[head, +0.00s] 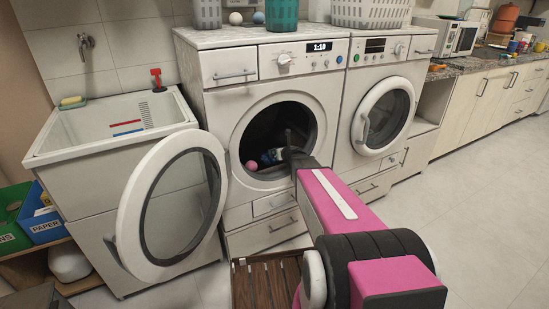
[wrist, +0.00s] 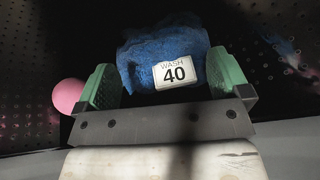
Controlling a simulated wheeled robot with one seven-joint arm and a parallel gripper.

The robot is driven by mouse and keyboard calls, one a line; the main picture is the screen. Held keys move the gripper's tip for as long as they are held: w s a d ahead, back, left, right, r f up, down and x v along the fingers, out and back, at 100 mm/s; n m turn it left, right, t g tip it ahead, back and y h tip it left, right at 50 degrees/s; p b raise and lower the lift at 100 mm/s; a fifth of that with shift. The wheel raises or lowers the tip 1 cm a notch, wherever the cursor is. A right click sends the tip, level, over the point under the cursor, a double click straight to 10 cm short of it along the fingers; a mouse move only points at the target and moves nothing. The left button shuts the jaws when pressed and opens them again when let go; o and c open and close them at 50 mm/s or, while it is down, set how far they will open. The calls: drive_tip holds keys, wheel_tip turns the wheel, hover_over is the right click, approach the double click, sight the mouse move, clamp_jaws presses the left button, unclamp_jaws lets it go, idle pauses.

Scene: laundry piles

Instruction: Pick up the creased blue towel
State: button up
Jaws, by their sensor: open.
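The creased blue towel (wrist: 160,45) lies in the dark drum in the wrist view, with a white label reading "WASH 40" on it. In the head view a small blue patch of it (head: 270,156) shows inside the left washing machine, mostly hidden by my arm and shadow. My gripper (wrist: 165,85) is open, its two green fingertips on either side of the towel's near part. I cannot tell whether the fingers touch the cloth. In the head view my arm reaches through the round opening, and the fingers are hard to make out.
A pink ball (wrist: 69,95) lies just left of the left finger; it also shows in the head view (head: 251,165). The perforated drum wall (wrist: 275,30) surrounds the gripper. The open round door (head: 128,215) stands left of the opening. A wooden slatted crate (head: 262,284) is below.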

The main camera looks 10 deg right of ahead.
sight(265, 157)
drive_tip(key=x, duration=0.5)
drive_tip(key=shift+w+a+f, duration=0.25)
drive_tip(key=shift+s, duration=0.1)
drive_tip(key=c, duration=1.1)
